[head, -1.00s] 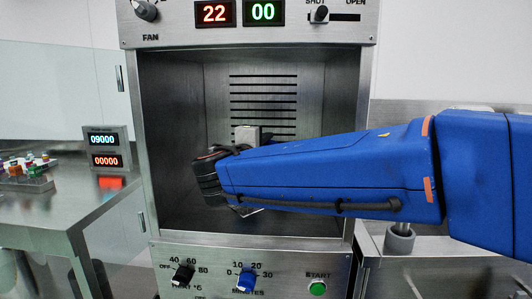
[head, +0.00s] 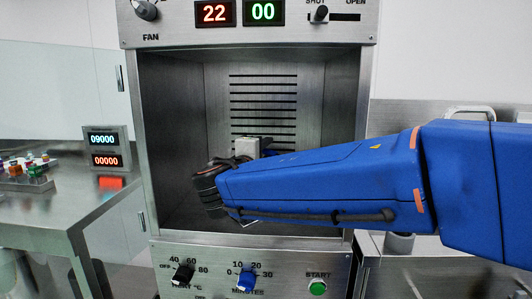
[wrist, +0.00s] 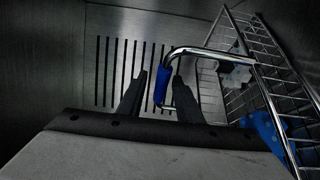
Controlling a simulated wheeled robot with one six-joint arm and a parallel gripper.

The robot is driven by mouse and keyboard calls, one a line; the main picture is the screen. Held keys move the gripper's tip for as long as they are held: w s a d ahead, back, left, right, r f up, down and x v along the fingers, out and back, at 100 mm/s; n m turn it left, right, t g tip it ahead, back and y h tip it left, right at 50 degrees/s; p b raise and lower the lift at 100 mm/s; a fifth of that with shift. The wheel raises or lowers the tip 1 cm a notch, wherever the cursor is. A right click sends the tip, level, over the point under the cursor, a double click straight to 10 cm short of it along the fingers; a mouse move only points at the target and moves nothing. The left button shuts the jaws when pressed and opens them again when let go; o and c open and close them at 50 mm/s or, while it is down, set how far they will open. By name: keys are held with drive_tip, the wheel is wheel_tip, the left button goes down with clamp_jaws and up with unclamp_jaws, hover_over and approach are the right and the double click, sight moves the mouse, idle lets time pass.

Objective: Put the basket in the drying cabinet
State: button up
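The drying cabinet (head: 170,120) stands open in front of me, and my arm reaches into its chamber from the right. The wire basket (wrist: 232,88) is inside the chamber, at the right of the wrist view, and looks tilted there. Its bent metal handle has a blue grip (wrist: 162,86). My gripper (wrist: 160,76) is open, with one finger on each side of the blue grip and a gap visible on both sides. White and blue items (wrist: 236,72) show within the basket. In the head view my arm hides nearly all of the basket and the fingers.
The cabinet side walls, slotted back wall (head: 263,100) and control panel (head: 250,275) frame the chamber closely. A steel bench (head: 60,212) with a digital display (head: 105,148) and a rack of colored caps (head: 27,174) stands at the left.

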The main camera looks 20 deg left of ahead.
drive_tip(key=s, duration=1.2)
